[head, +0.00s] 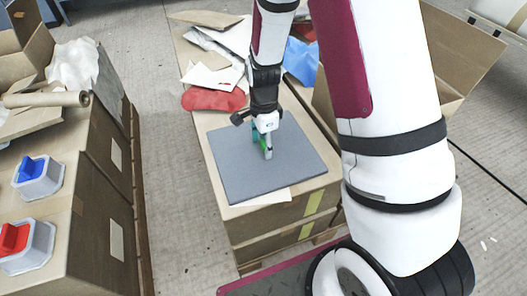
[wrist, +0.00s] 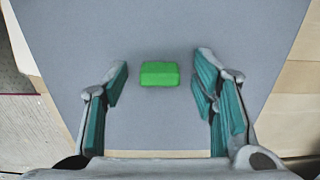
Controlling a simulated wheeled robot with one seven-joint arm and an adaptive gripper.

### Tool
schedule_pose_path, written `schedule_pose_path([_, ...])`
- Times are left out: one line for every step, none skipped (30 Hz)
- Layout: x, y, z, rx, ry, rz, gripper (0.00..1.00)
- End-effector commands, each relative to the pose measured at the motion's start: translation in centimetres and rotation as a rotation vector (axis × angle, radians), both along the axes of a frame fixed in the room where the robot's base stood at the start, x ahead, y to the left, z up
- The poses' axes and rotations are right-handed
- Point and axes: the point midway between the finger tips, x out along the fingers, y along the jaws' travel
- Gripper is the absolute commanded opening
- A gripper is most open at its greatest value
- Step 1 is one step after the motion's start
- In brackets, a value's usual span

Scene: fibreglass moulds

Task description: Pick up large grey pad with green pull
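The large grey pad (head: 235,172) lies flat on top of a cardboard box stack in the middle of the head view. Its grey surface (wrist: 155,35) fills most of the wrist view. The green pull (wrist: 160,74) stands near the pad's middle; in the head view it is mostly hidden behind my gripper (head: 266,150). In the wrist view my gripper (wrist: 162,95) is open, with one teal-padded finger on each side of the green pull and a clear gap to both. The fingers do not touch the pull.
Behind the pad lie a red piece (head: 213,99), white sheets and a blue sheet (head: 300,60). At left, boxes carry a blue-handled block (head: 38,178) and a red-handled block (head: 25,246). An open carton (head: 455,60) stands at right. Floor is clear between the stacks.

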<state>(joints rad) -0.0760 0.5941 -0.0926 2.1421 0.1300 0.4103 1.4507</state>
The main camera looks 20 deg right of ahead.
Motion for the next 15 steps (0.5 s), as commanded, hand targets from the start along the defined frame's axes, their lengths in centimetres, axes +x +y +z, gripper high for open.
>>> schedule_pose_path([0.0, 0.0, 0.02, 0.0, 0.0, 0.0, 0.42])
schedule_pose_path([0.0, 0.0, 0.02, 0.0, 0.0, 0.0, 0.35])
schedule_pose_path([0.0, 0.0, 0.03, 0.0, 0.0, 0.0, 0.26])
schedule_pose_path([0.0, 0.0, 0.03, 0.0, 0.0, 0.0, 0.19])
schedule_pose_path([0.0, 0.0, 0.03, 0.0, 0.0, 0.0, 0.13])
schedule_pose_path([-0.01, 0.0, 0.03, 0.0, 0.0, 0.0, 0.03])
schedule_pose_path([-0.01, 0.0, 0.03, 0.0, 0.0, 0.0, 0.01])
schedule_pose_path([-0.01, 0.0, 0.03, 0.0, 0.0, 0.0, 0.0])
schedule_pose_path([0.0, 0.0, 0.03, 0.0, 0.0, 0.0, 0.0])
schedule_pose_path([0.0, 0.0, 0.03, 0.0, 0.0, 0.0, 0.0])
schedule_pose_path([0.0, 0.0, 0.03, 0.0, 0.0, 0.0, 0.0])
schedule_pose_path([-0.01, 0.0, 0.03, 0.0, 0.0, 0.0, 0.0])
schedule_pose_path([-0.01, 0.0, 0.03, 0.0, 0.0, 0.0, 0.0])
schedule_pose_path([-0.01, -0.01, 0.03, 0.0, 0.0, 0.0, 0.0])
schedule_pose_path([-0.01, 0.0, 0.07, 0.0, 0.0, 0.0, 0.0])
